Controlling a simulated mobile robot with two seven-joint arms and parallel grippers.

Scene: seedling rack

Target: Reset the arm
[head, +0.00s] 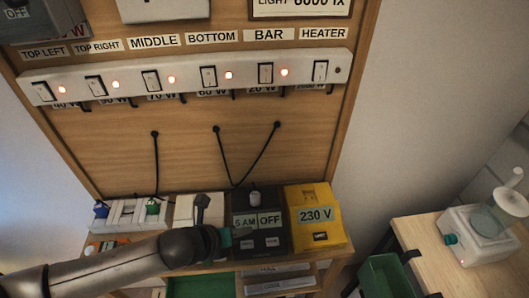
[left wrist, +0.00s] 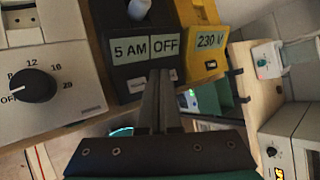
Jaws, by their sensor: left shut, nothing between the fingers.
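My left arm (head: 120,268) reaches in from the lower left in the head view. Its gripper (head: 226,238) is in front of the dark box (head: 273,229) labelled 5 AM and OFF. In the left wrist view the two fingers (left wrist: 158,98) lie together, shut with nothing between them, and point toward the dark box (left wrist: 125,22). I cannot tell whether the fingertips touch the box. My right gripper is in neither view.
A yellow 230 V box (head: 318,234) stands right of the dark box. A white box with a black dial (left wrist: 33,84) is at left in the wrist view. The switch strip (head: 190,75) runs across the wooden board above. A green bin (head: 388,275) is at lower right.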

